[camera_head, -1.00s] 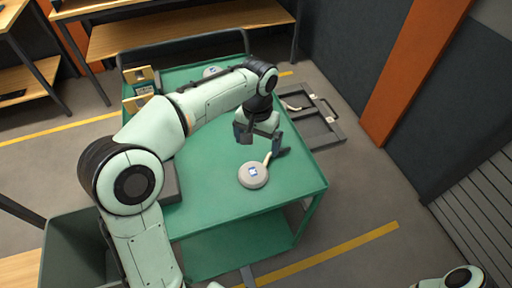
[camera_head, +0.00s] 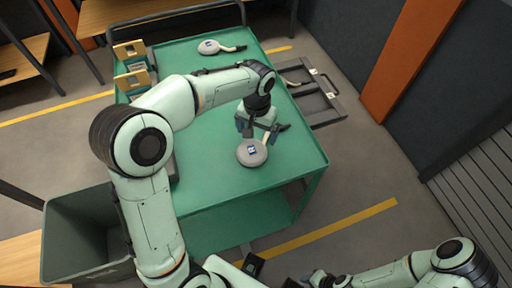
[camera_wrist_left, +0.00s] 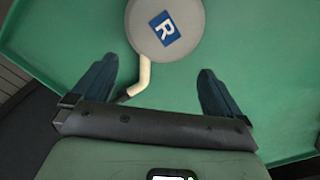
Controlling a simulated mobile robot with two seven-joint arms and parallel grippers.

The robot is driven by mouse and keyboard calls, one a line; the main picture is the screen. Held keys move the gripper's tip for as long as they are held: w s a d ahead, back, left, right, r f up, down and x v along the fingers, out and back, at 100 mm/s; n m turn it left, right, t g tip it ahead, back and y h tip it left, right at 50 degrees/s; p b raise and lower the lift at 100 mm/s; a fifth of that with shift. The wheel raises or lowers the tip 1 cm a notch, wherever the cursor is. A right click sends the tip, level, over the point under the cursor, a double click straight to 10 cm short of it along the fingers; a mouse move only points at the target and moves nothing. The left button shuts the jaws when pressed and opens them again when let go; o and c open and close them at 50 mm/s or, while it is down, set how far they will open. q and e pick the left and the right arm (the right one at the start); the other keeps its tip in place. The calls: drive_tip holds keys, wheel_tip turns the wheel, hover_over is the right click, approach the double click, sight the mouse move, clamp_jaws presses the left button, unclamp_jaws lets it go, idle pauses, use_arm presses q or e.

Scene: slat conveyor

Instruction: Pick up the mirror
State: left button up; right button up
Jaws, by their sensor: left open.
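A round grey mirror (camera_head: 252,152) with a blue R label lies flat on the green cart top (camera_head: 215,170). In the left wrist view the mirror's disc (camera_wrist_left: 185,25) is at the top, just ahead of the fingertips. Its bent cream handle (camera_wrist_left: 143,75) with a dark end runs back between the fingers, nearer the left one in that picture. My left gripper (camera_head: 261,132) is open above the handle, and its open fingers also show in the left wrist view (camera_wrist_left: 158,68). My right gripper (camera_head: 312,279) is at the bottom edge, and its jaws are unclear.
A second similar round object (camera_head: 208,47) with a handle lies at the cart's far end. Wooden-sided holders (camera_head: 130,50) stand at the cart's far left. A grey bin (camera_head: 85,225) is at lower left. A dark frame (camera_head: 318,95) lies right of the cart.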

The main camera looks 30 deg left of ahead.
sight(258, 142)
use_arm(q)
drive_tip(key=f, duration=0.3)
drive_tip(key=shift+w+d+f, duration=0.1)
drive_tip(key=shift+w+f, duration=0.1)
drive_tip(key=shift+f, duration=0.2)
clamp_jaws()
